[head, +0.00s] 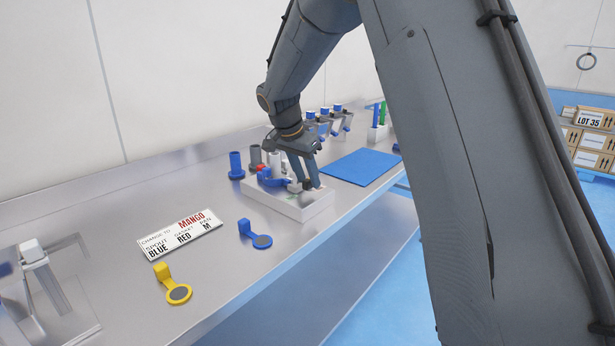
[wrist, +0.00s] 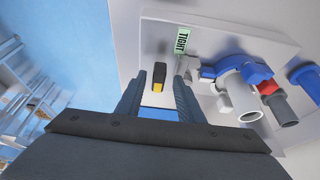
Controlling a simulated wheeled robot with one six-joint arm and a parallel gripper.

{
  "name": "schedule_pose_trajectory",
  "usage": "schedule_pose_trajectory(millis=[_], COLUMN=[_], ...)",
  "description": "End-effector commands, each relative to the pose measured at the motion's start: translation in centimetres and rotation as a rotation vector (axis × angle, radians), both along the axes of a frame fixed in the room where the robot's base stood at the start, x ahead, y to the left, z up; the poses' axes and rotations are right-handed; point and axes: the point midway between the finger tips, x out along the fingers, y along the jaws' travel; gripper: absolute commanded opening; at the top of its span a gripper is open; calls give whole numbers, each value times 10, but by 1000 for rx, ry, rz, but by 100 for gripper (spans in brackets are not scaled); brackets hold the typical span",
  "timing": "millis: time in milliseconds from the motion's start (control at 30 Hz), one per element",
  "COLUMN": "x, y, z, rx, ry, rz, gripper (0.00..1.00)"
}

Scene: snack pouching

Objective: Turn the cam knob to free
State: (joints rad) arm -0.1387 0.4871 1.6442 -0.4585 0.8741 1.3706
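The cam knob (wrist: 159,76) is a small dark bar with a yellow end, on the white fixture block (wrist: 210,35). A green label reading TIGHT (wrist: 182,40) lies beside it. In the wrist view the knob shows between my gripper's (wrist: 158,78) two fingertips, with a gap on each side. My gripper is open and points down at the block. In the head view my gripper (head: 307,183) is over the right part of the white block (head: 292,207); its fingers hide most of the knob there. I cannot tell whether the fingers touch it.
A blue clamp part (wrist: 240,70) with a white tube stands on the block close to my fingers. Blue (head: 236,165) and grey cylinders stand behind. A blue mat (head: 362,167) lies to the right. Blue (head: 255,235) and yellow (head: 173,285) paddles and a MANGO card (head: 180,234) lie in front-left.

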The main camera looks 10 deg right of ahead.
Motion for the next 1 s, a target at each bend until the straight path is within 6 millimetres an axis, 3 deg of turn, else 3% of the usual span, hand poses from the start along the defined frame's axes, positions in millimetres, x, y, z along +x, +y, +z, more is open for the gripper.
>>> schedule_pose_trajectory(millis=[267,700,1000], x=[-1,-14,-17], y=[1,22,25], z=[5,64,72], rx=[-1,-1,-1], ry=[1,-1,1], rz=[0,1,1], gripper=[34,34,34])
